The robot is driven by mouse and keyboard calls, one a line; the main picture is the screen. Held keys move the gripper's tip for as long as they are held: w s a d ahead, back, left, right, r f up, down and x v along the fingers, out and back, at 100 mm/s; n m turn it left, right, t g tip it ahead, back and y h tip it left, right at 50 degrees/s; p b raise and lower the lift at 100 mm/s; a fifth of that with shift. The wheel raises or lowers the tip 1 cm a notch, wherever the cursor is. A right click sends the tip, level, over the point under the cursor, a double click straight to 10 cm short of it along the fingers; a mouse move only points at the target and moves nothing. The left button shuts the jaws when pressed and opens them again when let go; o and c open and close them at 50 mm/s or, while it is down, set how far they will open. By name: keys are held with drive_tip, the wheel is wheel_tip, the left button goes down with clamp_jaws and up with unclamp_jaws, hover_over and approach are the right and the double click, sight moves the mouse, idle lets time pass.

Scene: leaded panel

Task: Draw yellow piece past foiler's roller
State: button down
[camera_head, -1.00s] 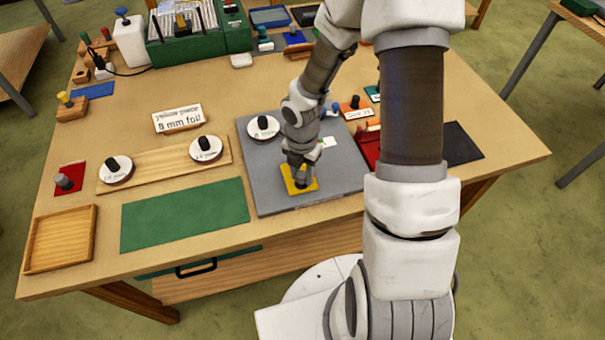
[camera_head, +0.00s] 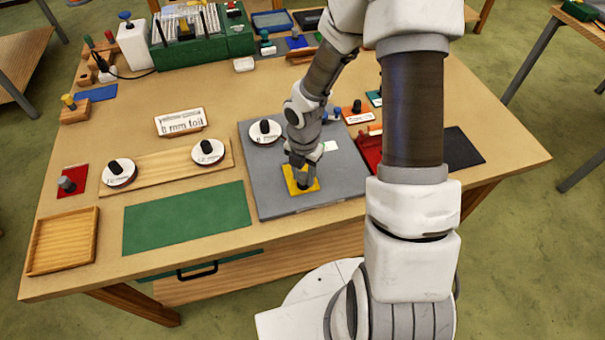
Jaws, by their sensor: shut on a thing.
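The yellow piece (camera_head: 292,185) is a flat square at the front middle of the grey board (camera_head: 345,187). My gripper (camera_head: 303,185) is over it, pointing down, shut on the yellow piece or a dark grip on it; the fingers hide the exact contact. A white disc with a black knob (camera_head: 265,130) sits on the board's back left and may be a foil reel. The foiler's roller cannot be made out for certain. My arm covers part of the board's right side, beside a red block (camera_head: 368,150).
Two more white discs, one of them here (camera_head: 119,172), sit on a wooden strip (camera_head: 165,168) at left. A sign (camera_head: 181,122) reads "8 mm foil". A green mat (camera_head: 187,219) and wooden tray (camera_head: 63,241) lie empty in front. A dark mat (camera_head: 462,147) lies at right.

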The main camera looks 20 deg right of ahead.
drive_tip(key=shift+w+d+r, duration=0.1)
drive_tip(key=shift+d, duration=0.2)
drive_tip(key=shift+d+p, duration=0.65)
drive_tip(key=shift+d, duration=0.45)
drive_tip(key=shift+d, duration=0.1)
drive_tip(key=shift+d+p, duration=0.5)
drive_tip(key=shift+d, duration=0.55)
drive_tip(key=shift+s, duration=1.15)
drive_tip(key=shift+s+r+p, duration=0.5)
drive_tip(key=shift+r+p, duration=0.1)
drive_tip(key=shift+r, duration=0.2)
drive_tip(key=shift+s+r+p, duration=0.55)
drive_tip(key=shift+r+p, duration=0.1)
drive_tip(key=shift+r, duration=0.2)
drive_tip(key=shift+s+r+p, duration=0.5)
drive_tip(key=shift+r+p, duration=0.1)
drive_tip(key=shift+r, duration=0.2)
